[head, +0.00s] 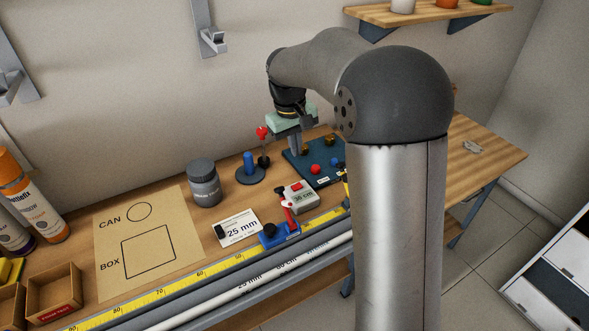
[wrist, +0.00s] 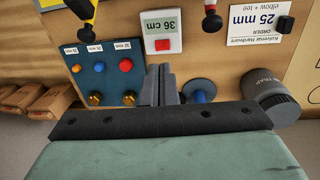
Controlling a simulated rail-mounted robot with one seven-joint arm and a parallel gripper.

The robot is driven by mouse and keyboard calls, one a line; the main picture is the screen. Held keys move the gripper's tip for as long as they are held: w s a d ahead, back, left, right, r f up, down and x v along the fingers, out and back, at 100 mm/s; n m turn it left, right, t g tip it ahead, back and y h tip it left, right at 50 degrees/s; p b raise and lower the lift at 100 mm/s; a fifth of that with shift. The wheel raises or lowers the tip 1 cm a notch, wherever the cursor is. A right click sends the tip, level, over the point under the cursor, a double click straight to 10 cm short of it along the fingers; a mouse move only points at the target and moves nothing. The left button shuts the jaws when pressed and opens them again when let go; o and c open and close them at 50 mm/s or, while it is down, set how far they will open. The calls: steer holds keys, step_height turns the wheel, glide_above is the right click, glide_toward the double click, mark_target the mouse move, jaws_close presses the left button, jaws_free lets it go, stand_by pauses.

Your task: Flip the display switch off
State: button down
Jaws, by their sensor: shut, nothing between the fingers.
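The display (head: 301,197) is a small pale box reading "36 cm" near the front of the bench, and it also shows in the wrist view (wrist: 162,22). Its red switch (wrist: 162,44) is on the edge facing my gripper; the switch also shows in the head view (head: 296,186). I cannot tell which way the switch is tipped. My gripper (wrist: 159,84) is shut and empty, fingers together. In the wrist view its tips are just below the display and apart from it. In the head view my gripper (head: 296,146) hangs behind the display, beside the dark blue board.
A dark blue board (wrist: 106,75) with coloured knobs and brass fittings lies beside the fingers. A blue post on a round base (head: 250,174), a red-topped lever (head: 263,146) and a grey jar (head: 203,183) stand nearby. A yellow ruler (head: 190,280) runs along the front.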

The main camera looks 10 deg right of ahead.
mark_target(299, 185)
steer(key=shift+w+a+f, duration=0.1)
steer(key=shift+w, duration=0.55)
steer(key=shift+w+a+f, duration=0.1)
steer(key=shift+w, duration=0.5)
steer(key=shift+d+f, duration=0.1)
steer(key=f+p, duration=0.1)
steer(key=f, duration=0.3)
steer(key=d+f+p, duration=0.1)
steer(key=f, duration=0.3)
steer(key=f+p, duration=0.1)
steer(key=f, duration=0.4)
steer(key=shift+w+d, duration=0.2)
steer(key=shift+d, duration=0.1)
steer(key=shift+f, duration=0.4)
